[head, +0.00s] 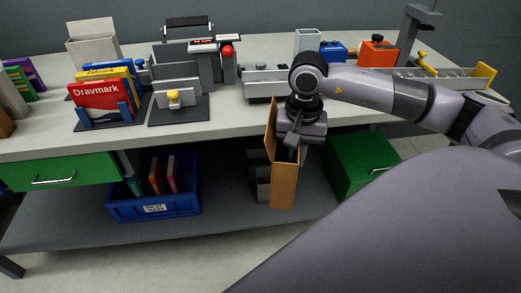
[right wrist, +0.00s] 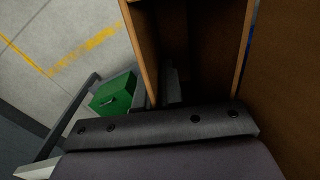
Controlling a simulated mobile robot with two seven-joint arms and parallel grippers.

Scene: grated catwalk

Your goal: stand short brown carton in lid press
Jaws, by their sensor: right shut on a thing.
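My right gripper (head: 291,138) is shut on the brown carton (head: 284,187), in front of the table's front edge. The carton hangs below the gripper, with a raised brown panel at its left. In the right wrist view the carton's brown walls (right wrist: 145,45) stand on both sides of a dark gap; the fingertips are hard to make out there. A grey device with a black handle, a red ball (head: 227,51) and a dark base plate (head: 180,112) stands on the table, left of the gripper; it looks like the lid press (head: 178,75). My left gripper is not in view.
A rack of booklets (head: 100,98) stands left of the press. A grey rail (head: 262,82), a blue box (head: 333,50) and an orange box (head: 378,52) are at the right. Below are a blue crate (head: 153,208) and a green cabinet (head: 350,165). The table's front strip is clear.

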